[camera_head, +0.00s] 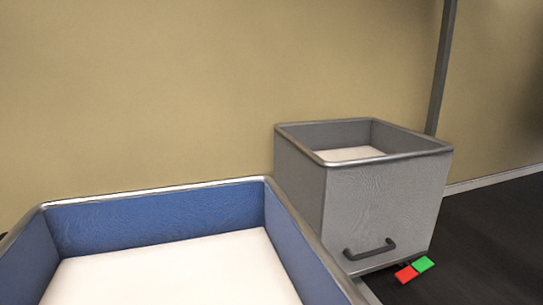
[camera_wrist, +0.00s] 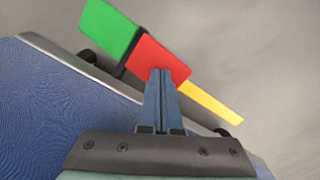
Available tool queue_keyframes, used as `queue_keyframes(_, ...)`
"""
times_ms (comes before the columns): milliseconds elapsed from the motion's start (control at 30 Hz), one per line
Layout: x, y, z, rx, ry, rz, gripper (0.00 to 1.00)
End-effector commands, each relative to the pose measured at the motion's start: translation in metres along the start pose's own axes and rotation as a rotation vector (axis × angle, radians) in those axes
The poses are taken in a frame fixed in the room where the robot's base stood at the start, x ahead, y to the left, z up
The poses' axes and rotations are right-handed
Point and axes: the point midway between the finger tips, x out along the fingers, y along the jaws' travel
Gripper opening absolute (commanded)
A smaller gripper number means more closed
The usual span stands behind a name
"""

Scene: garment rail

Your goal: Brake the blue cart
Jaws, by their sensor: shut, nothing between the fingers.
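The blue cart (camera_head: 160,215) fills the lower left of the head view, its top open and a white surface inside. Its blue side (camera_wrist: 60,115) also shows in the wrist view at left. Beside its lower edge is a pedal with a green half (camera_wrist: 108,30) and a red half (camera_wrist: 157,62). A yellow strip (camera_wrist: 212,103) runs from the red half down to the right. My gripper (camera_wrist: 160,73) is shut and empty, its fingertips overlapping the lower edge of the red half in the picture. I cannot tell whether they touch it. My gripper is not visible in the head view.
A grey cart (camera_head: 385,205) with a dark handle (camera_head: 370,248) stands behind and right of the blue one. It has its own red and green pedal (camera_head: 414,269). A tan wall (camera_head: 150,90) and metal post (camera_head: 442,70) stand behind. Dark floor (camera_head: 490,240) is open at right.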

Motion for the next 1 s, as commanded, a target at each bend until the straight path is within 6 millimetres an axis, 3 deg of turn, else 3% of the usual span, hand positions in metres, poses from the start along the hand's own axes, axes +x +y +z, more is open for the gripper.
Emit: queue_keyframes(1000, 0.016, 0.001, 0.001, 0.001, -0.001, 0.001, 0.0)
